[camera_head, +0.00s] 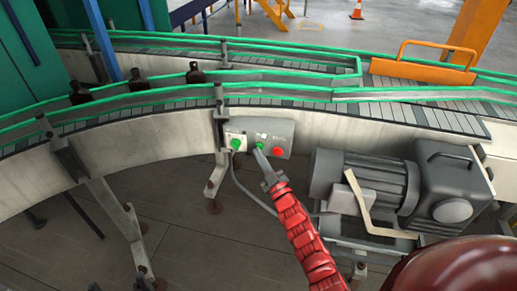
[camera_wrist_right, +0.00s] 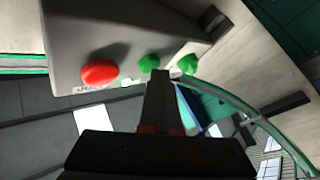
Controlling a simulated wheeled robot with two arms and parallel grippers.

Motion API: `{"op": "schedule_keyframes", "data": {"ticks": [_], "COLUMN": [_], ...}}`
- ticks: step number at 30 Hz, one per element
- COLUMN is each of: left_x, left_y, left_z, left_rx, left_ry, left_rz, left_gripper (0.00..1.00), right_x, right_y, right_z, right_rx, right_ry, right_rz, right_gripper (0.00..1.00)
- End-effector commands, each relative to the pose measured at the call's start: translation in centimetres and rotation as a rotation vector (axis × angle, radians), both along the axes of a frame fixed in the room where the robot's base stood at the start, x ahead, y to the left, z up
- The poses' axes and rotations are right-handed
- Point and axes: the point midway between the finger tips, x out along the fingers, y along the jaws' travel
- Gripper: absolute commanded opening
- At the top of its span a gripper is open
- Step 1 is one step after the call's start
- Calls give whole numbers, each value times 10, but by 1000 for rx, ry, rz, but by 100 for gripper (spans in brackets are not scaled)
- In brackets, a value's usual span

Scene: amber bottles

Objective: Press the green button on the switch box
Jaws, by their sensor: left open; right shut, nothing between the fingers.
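The grey switch box (camera_head: 270,128) is mounted on the side of the conveyor in the head view. It carries a green button (camera_head: 235,144) at its left and a red button (camera_head: 277,152) at its right. In the right wrist view, the red button (camera_wrist_right: 100,72), a middle green button (camera_wrist_right: 150,63) and another green button (camera_wrist_right: 188,64) show on the box. My right gripper (camera_head: 257,150) is shut and empty, its tip at the middle green button, partly covering it in the head view. I cannot tell whether it touches. My left gripper is not in view.
A grey motor (camera_head: 365,180) stands right of the box, close to my right arm. A cable (camera_head: 240,185) hangs below the box. The floor (camera_head: 200,250) at lower left is mostly clear.

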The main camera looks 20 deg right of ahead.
Motion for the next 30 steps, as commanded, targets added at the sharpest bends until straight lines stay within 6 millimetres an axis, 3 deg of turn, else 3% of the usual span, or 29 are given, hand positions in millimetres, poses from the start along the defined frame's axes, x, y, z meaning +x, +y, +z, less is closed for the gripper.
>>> {"op": "schedule_keyframes", "data": {"ticks": [12,23,30], "left_x": [0,0,0], "left_y": [0,0,0], "left_z": [-3,-3,-6], "left_rx": [0,0,0], "left_ry": [0,0,0], "left_rz": [0,0,0], "left_gripper": [86,86,86], "right_x": [-14,-16,-31], "right_y": [9,10,21], "right_z": [0,0,0], "right_rx": [1,0,1], "right_ry": [-1,0,-2], "right_rz": [1,0,1], "right_gripper": [0,0,0]}}
